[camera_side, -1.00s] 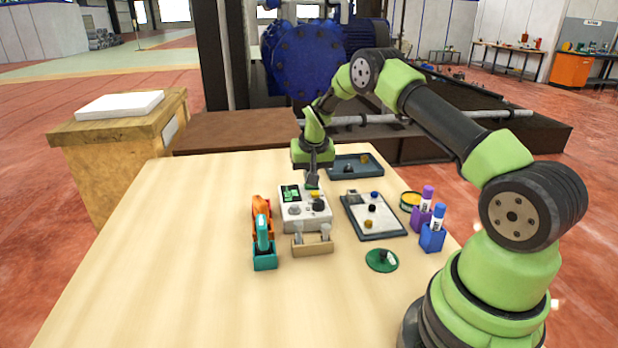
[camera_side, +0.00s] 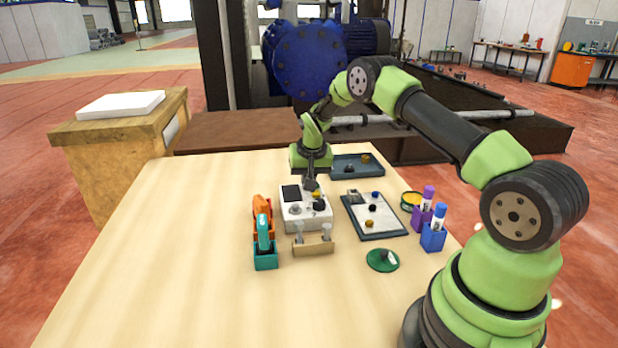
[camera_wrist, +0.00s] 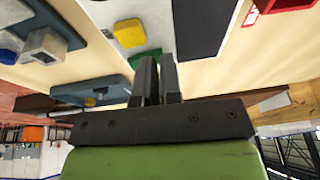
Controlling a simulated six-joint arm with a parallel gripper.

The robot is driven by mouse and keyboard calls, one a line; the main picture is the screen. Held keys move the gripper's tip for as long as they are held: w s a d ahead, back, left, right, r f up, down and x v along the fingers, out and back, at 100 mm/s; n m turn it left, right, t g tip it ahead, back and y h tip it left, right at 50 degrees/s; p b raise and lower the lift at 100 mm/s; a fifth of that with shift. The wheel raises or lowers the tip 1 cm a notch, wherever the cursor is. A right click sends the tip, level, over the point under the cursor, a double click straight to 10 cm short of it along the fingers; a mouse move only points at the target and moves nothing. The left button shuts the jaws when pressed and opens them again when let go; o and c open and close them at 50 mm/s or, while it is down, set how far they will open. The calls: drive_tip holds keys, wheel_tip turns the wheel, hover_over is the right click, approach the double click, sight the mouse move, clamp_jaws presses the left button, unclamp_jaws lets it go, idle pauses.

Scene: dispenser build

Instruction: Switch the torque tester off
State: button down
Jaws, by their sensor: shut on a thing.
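The torque tester (camera_side: 305,209) is a white box in the middle of the table. Its screen (camera_side: 291,193) is dark, and it also shows black in the wrist view (camera_wrist: 206,28). A yellow button (camera_wrist: 130,32), a grey knob and a black knob sit on its top. My gripper (camera_side: 311,184) is down at the tester's back edge, beside the screen. In the wrist view its fingers (camera_wrist: 158,72) are close together, next to a small green part (camera_wrist: 146,54) by the yellow button. What lies between the fingertips is mostly hidden.
Orange and teal holders (camera_side: 264,240) stand left of the tester. A wooden rack (camera_side: 312,245) is in front. A tray with knobs (camera_side: 382,232), purple and blue holders (camera_side: 432,238) and a green disc (camera_side: 382,261) are right. Another tray (camera_side: 372,170) lies behind.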

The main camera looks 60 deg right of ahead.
drive_tip(key=shift+s+d+f, duration=0.3)
drive_tip(key=shift+s+d, duration=0.3)
drive_tip(key=shift+s, duration=0.1)
wheel_tip(320, 180, up, 6)
drive_tip(key=shift+f, duration=0.1)
drive_tip(key=v, duration=0.9)
drive_tip(key=shift+w+a, duration=0.35)
drive_tip(key=shift+s, duration=0.1)
